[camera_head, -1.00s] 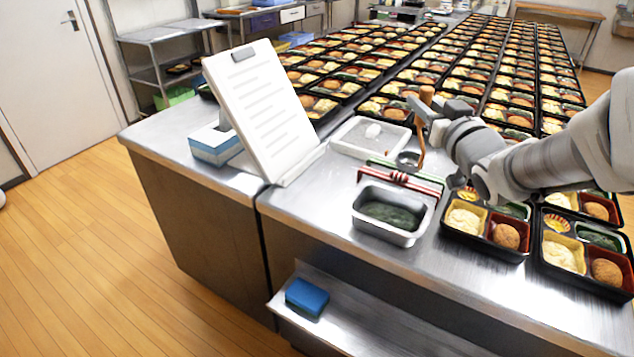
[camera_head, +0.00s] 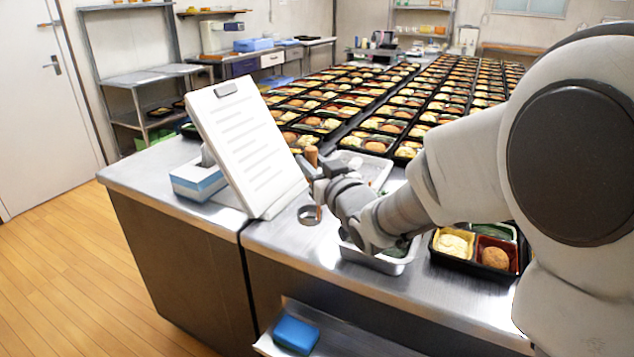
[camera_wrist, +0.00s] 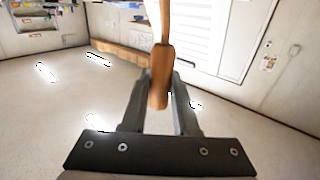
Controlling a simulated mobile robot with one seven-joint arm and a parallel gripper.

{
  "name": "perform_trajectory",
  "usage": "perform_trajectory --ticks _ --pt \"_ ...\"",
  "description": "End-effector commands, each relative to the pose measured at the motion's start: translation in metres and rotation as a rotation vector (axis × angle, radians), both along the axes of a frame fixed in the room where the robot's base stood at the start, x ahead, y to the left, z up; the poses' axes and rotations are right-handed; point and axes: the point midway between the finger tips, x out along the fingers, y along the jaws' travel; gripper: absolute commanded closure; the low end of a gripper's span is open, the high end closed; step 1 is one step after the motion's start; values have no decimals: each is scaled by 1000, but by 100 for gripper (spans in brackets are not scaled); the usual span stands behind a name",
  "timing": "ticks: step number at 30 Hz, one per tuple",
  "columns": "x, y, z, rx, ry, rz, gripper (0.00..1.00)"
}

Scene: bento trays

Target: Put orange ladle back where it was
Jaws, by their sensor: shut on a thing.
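The ladle has an orange-brown handle (camera_wrist: 158,75) that stands between my gripper's fingers in the wrist view. The handle's top (camera_head: 311,155) shows above the fingers in the head view. Its round metal bowl (camera_head: 309,214) hangs below, over the counter right of the clipboard; I cannot tell whether it touches the counter. My gripper (camera_head: 320,170) is shut on the handle. The red and green rack is hidden behind my arm.
A metal pan (camera_head: 385,262) of dark greens is partly hidden by my arm. A white clipboard stand (camera_head: 250,145) is close left of the ladle, with a blue-and-white box (camera_head: 197,183) beyond. A bento tray (camera_head: 462,262) stands to the right. Bare counter (camera_head: 285,238) lies in front.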

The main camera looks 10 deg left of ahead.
Motion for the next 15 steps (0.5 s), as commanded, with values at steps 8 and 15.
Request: perform_trajectory --ticks 8,15 --pt "0 16 -17 0 0 -1 100" --pt "-1 16 -49 -1 -1 0 100"
